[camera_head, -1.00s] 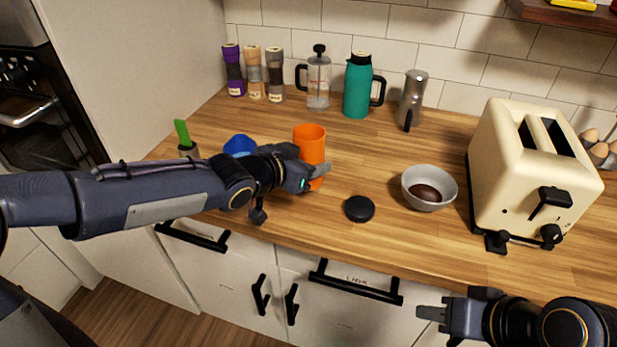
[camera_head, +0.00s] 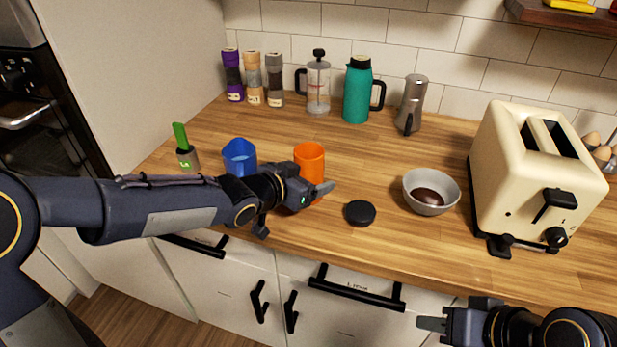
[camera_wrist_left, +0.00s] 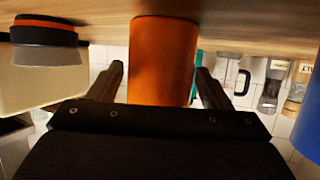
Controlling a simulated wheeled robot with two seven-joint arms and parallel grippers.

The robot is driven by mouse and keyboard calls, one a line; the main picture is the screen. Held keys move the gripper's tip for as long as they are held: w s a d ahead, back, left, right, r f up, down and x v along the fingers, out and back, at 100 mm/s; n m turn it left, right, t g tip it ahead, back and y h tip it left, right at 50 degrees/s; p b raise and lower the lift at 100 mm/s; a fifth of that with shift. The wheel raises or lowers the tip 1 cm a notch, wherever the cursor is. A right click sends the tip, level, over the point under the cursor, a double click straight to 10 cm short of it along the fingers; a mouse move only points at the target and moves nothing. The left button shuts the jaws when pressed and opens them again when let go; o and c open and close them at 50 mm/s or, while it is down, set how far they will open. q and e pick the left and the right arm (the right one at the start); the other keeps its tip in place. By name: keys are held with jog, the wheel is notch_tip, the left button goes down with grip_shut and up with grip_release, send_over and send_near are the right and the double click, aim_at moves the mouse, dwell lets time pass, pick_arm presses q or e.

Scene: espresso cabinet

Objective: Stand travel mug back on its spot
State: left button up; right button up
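The orange travel mug (camera_head: 309,158) stands upright on the wooden counter, its open top showing in the head view. My left gripper (camera_head: 318,190) is low at the mug and hides part of its lower body. In the left wrist view, which is upside down, the mug (camera_wrist_left: 164,60) lies between the two fingers with its base at the counter. A narrow gap shows beside the left-hand finger, so the gripper (camera_wrist_left: 160,75) looks open around it. My right gripper (camera_head: 432,322) is in front of the counter, away from the mug; its opening is unclear.
A blue cup (camera_head: 239,155) stands just left of the mug. A black disc (camera_head: 360,212) and a grey bowl (camera_head: 431,190) are to its right, then a cream toaster (camera_head: 535,180). A teal jug (camera_head: 357,95) and other jars line the wall. Counter behind the mug is clear.

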pick_arm(q)
jog(key=shift+r, duration=0.25)
jog(key=shift+s+a+r+p, duration=0.15)
jog(key=shift+s+a+p, duration=0.1)
jog(key=shift+p, duration=0.1)
jog(key=p+v, duration=0.5)
jog(key=v, duration=0.6)
jog(key=s+a+n+g+y, duration=0.1)
jog(key=s+a+n+y, duration=0.75)
jog(key=a, duration=0.65)
jog(key=s+f+g+h, duration=0.1)
jog(key=s+h, duration=0.1)
jog(key=s, duration=0.4)
jog(key=s+d+f+n+g+h, duration=0.1)
jog(key=s+g, duration=0.1)
jog(key=s, duration=0.5)
jog(key=shift+s+d+f+g+h, duration=0.2)
jog(key=shift+d+f+g+h, duration=0.05)
jog(key=shift+g+h, duration=0.1)
